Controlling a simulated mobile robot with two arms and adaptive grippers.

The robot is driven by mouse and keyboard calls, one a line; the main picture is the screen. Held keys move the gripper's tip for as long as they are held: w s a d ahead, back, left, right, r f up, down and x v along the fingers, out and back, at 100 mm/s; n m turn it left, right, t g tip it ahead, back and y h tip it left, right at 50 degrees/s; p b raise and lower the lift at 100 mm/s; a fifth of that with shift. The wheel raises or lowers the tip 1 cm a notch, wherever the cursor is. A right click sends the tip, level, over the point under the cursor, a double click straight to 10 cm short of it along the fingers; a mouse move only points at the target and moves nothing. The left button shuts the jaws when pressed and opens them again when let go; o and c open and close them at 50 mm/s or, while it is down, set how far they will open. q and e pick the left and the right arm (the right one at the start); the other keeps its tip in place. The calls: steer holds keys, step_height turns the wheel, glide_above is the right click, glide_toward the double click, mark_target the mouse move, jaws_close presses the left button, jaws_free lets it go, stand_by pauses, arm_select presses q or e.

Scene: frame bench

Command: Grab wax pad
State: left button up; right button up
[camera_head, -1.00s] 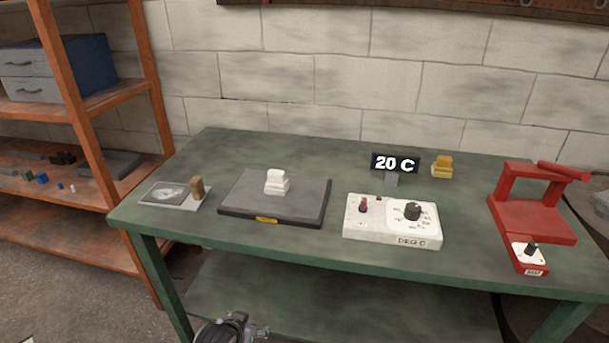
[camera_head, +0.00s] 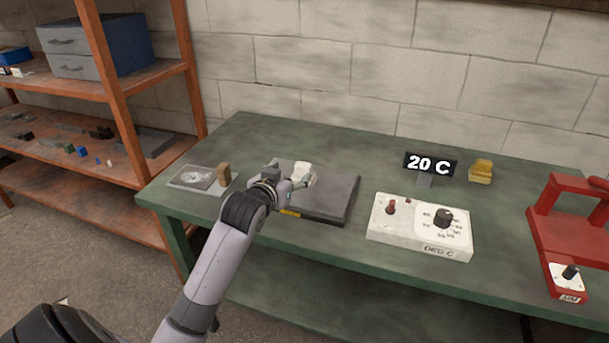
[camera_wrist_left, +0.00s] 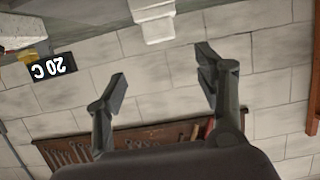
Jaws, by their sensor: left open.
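A white stepped block (camera_head: 303,169) stands on the dark flat plate (camera_head: 338,192) on the green bench. A yellow block (camera_head: 481,171) sits at the back right; I cannot tell from looks which of the two is the wax pad. My left gripper (camera_head: 285,180) is open and empty, low over the plate just left of the white block, partly covering it and the plate. In the left wrist view the white block (camera_wrist_left: 152,20) shows at the top, beyond the parted fingertips (camera_wrist_left: 161,68). My right gripper is out of view.
A white control box (camera_head: 420,227) with a knob stands right of the plate, below a "20 C" display (camera_head: 430,164). A red frame-like device (camera_head: 570,235) is at far right. A small grey tray with a brown block (camera_head: 224,174) lies left of the plate. Orange shelves (camera_head: 150,78) stand at left.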

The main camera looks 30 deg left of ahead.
mark_target(303, 164)
arm_select(q)
steer(key=x, duration=0.6)
steer(key=shift+w+a+f+p, duration=0.1)
steer(key=shift+w+p, duration=0.2)
steer(key=shift+w, duration=0.05)
steer(key=p+x, duration=0.1)
steer(key=x, duration=0.3)
steer(key=shift+a+f, duration=0.15)
steer(key=shift+f, duration=0.05)
steer(key=shift+w+a+f, duration=0.1)
steer(key=shift+w+f, duration=0.15)
steer(key=shift+w, duration=0.25)
steer(key=c, duration=1.3)
steer(key=shift+r, duration=0.15)
